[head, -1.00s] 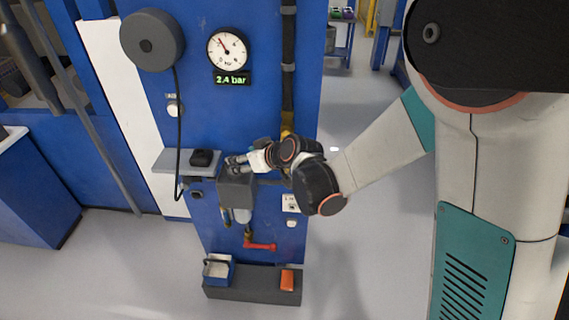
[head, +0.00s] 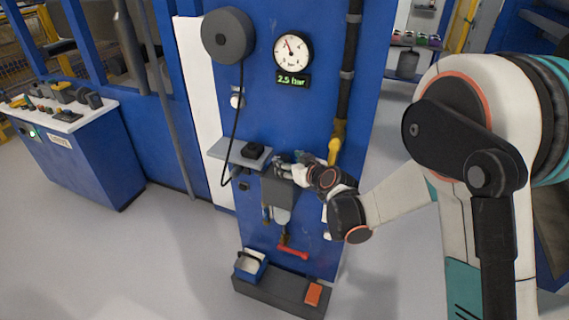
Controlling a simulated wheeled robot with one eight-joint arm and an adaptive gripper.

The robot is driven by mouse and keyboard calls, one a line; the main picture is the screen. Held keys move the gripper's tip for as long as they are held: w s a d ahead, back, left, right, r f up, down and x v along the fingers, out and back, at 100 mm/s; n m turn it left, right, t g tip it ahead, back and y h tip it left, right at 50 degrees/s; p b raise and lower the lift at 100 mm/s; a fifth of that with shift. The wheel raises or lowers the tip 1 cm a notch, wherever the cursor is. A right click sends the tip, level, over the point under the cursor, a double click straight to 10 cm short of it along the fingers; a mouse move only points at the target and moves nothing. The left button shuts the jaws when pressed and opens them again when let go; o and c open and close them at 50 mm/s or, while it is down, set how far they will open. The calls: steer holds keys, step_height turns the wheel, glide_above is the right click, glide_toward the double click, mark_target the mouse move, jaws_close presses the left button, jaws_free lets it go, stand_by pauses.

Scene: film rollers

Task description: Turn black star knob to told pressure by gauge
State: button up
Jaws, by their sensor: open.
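The round pressure gauge (head: 292,53) is on the blue panel, with its needle pointing up and left. The green display (head: 293,80) under it appears to read 2.5 bar. My gripper (head: 280,166) is at the top of the grey regulator box (head: 277,188), below the gauge. The black star knob is not clearly visible; my gripper covers the place at the box's top. My gripper is open, and I cannot tell whether its fingers touch the knob.
A grey shelf (head: 240,152) with a small black item (head: 253,150) is just left of my gripper. A black hose reel (head: 228,35) hangs above it. A yellow valve (head: 337,136) is on the dark pipe at right. A red lever (head: 291,252) sits below the box.

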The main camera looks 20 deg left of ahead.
mark_target(283, 160)
steer(key=shift+b+x, duration=0.35)
steer(key=shift+x, duration=1.8)
steer(key=c, duration=0.8)
steer(key=shift+s+m+t+h, duration=0.15)
steer(key=shift+m+t+h, duration=0.15)
steer(key=shift+m+h, duration=0.1)
steer(key=shift+s+a+m+t+h+b, duration=0.15)
steer(key=shift+m+t+h+b, duration=0.3)
steer(key=shift+m+h, duration=0.3)
steer(key=shift+a+m+t+h+b, duration=0.2)
steer(key=shift+m+t+h, duration=0.35)
steer(key=shift+m+h, duration=0.2)
steer(key=shift+a+m+t+h+b, duration=0.15)
steer(key=shift+m+t+h, duration=0.2)
steer(key=shift+m+h, duration=0.9)
steer(key=shift+a+m+t+h+b, duration=0.15)
steer(key=shift+m+t+h, duration=0.2)
steer(key=shift+m+h, duration=0.9)
steer(key=shift+d+h, duration=0.1)
steer(key=shift+h, duration=0.2)
